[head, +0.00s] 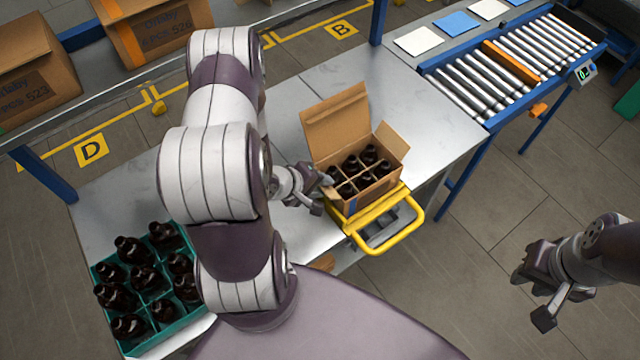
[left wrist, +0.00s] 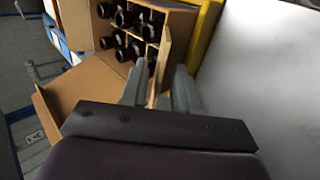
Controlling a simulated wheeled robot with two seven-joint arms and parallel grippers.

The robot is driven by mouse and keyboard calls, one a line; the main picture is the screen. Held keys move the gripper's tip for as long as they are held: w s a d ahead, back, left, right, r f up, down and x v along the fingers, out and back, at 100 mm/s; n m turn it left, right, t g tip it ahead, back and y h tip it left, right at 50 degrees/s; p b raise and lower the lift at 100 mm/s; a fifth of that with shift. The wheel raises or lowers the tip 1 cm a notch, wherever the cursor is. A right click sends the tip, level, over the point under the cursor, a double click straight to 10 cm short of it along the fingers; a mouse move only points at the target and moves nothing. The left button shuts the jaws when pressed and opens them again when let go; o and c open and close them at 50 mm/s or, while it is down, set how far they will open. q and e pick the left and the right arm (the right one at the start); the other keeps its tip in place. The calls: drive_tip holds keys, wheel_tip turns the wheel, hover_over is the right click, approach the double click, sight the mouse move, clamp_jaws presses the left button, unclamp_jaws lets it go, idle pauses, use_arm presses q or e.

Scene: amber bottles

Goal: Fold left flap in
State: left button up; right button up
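An open cardboard box (head: 372,197) holds several dark amber bottles (head: 350,165) between dividers. Its large back flap (head: 337,125) stands up and its right flap (head: 393,139) leans outward. My left gripper (head: 322,187) is at the box's left side and mostly covers the left flap there. In the left wrist view, my left gripper's two fingers (left wrist: 160,92) are apart, with a narrow cardboard panel (left wrist: 176,45), seemingly the left flap or side wall, reaching between them. I cannot tell whether they touch it. My right gripper (head: 530,293) is open and empty, off the table at the right.
The box sits at a yellow-handled frame (head: 392,238) on the metal table (head: 430,125). A teal crate (head: 150,345) of bottles stands at the left. A roller conveyor (head: 510,65) is at the back right. Closed cartons (head: 150,30) are at the back left.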

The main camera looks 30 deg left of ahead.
use_arm(q)
drive_tip(key=shift+w+d+f, duration=0.1)
drive_tip(key=shift+w+f, duration=0.05)
drive_tip(key=shift+w, duration=0.05)
clamp_jaws()
drive_tip(key=shift+w+r+g+p, duration=0.1)
drive_tip(key=shift+r+g+p, duration=0.2)
drive_tip(key=shift+p, duration=0.3)
drive_tip(key=g+p, duration=0.1)
drive_tip(key=p, duration=0.1)
drive_tip(key=g+y+p, duration=0.1)
drive_tip(key=p, duration=0.1)
drive_tip(key=w+r+g+p, duration=0.1)
drive_tip(key=p, duration=0.1)
drive_tip(key=shift+d+g+y, duration=0.3)
drive_tip(key=shift+w+d+g+y+p, duration=0.1)
drive_tip(key=shift+w+g+y+p, duration=0.25)
drive_tip(key=shift+g+p, duration=0.7)
drive_tip(key=shift+w+f+g+y+p, duration=0.15)
drive_tip(key=shift+g+y+p, duration=0.1)
drive_tip(key=shift+p, duration=0.5)
